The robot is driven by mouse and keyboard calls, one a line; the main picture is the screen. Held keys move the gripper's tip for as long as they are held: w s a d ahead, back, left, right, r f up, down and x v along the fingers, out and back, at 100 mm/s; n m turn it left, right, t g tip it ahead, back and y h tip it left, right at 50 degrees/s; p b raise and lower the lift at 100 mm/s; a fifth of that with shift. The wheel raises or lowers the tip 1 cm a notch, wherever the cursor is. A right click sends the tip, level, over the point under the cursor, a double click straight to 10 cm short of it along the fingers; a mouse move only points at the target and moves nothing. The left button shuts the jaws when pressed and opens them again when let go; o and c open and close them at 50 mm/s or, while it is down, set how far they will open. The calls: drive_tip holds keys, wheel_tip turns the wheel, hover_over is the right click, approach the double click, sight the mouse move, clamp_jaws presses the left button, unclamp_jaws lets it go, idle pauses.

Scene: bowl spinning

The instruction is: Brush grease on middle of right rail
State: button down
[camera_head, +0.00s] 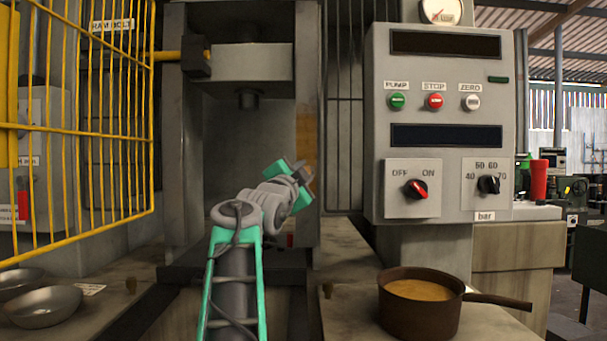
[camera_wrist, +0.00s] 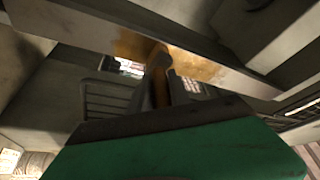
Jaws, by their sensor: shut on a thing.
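The right rail (camera_head: 308,75) is the upright grey post on the right of the press opening. A brownish-yellow patch (camera_head: 306,130) covers its middle stretch. My gripper (camera_head: 302,174) is in front of the rail's middle, just below or at the patch's lower end. In the wrist view, a thin brown and grey thing, apparently the brush (camera_wrist: 160,85), stands up from my shut gripper. Its tip overlaps the yellowish patch (camera_wrist: 190,65); I cannot tell whether it touches. The brush is not clear in the head view, where my gripper hides it.
A brown pot (camera_head: 420,318) of yellowish grease stands on the right bench, its handle pointing right. A yellow cage door (camera_head: 95,215) stands open at left. Metal bowls (camera_head: 45,308) sit at lower left. A control panel (camera_head: 440,145) stands right of the press.

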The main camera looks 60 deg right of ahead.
wheel_tip(320, 180, up, 18)
drive_tip(key=p, duration=1.5)
drive_tip(key=shift+f, duration=0.25)
drive_tip(key=shift+w, duration=0.1)
drive_tip(key=s+a+b, duration=0.4)
drive_tip(key=a+b, duration=0.2)
drive_tip(key=a, duration=0.1)
drive_tip(key=shift+a, duration=0.4)
